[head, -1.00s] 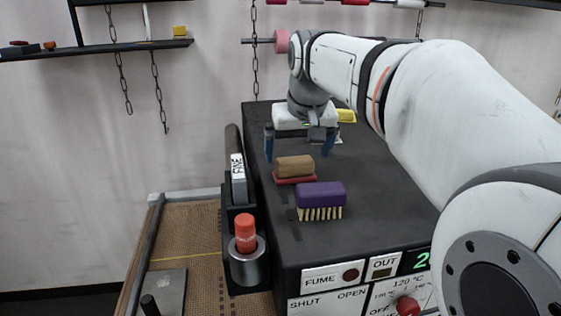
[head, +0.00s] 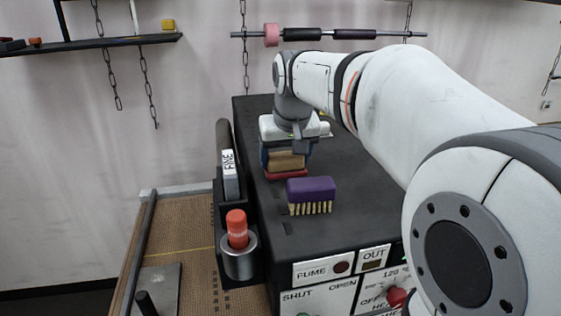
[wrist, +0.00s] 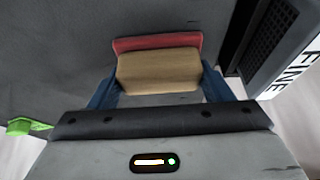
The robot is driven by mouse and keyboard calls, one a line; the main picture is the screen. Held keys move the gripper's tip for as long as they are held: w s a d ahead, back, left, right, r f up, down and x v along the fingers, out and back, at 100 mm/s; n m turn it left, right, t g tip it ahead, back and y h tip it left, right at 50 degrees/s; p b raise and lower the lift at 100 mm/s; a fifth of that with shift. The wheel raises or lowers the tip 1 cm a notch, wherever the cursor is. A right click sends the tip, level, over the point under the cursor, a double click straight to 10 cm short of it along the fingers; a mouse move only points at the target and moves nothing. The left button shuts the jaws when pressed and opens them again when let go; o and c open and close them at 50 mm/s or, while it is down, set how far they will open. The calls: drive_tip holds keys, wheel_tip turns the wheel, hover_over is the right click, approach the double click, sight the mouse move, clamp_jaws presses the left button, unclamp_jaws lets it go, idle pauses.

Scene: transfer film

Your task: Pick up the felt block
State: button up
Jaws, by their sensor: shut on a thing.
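The felt block, a tan block (head: 287,160) with a red layer (head: 286,174) under it, is at the left part of the black bench top. In the wrist view the tan part (wrist: 158,73) lies between my blue fingers, with the red layer (wrist: 150,42) showing along its far side. My gripper (head: 285,158) points down over the block and is shut on it, one finger at each end. I cannot tell whether the red underside touches the bench top.
A purple brush (head: 311,188) with pale bristles stands just in front of the block. A holder with an orange-topped stick (head: 237,228) and a block marked FINE (head: 229,174) line the left edge. Bench top (head: 345,170) to the right is clear.

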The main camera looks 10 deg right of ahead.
sight(286, 154)
drive_tip(key=c, duration=0.3)
drive_tip(key=shift+r, duration=0.15)
wheel_tip(286, 154, up, 10)
drive_tip(key=shift+f+b, duration=0.1)
drive_tip(key=shift+b, duration=0.3)
drive_tip(key=o, duration=0.6)
drive_tip(key=shift+c, duration=0.2)
drive_tip(key=c, duration=0.4)
drive_tip(key=shift+f+b, duration=0.65)
drive_tip(key=shift+f, duration=0.05)
drive_tip(key=shift+s+r, duration=0.1)
drive_tip(key=shift+r, duration=0.05)
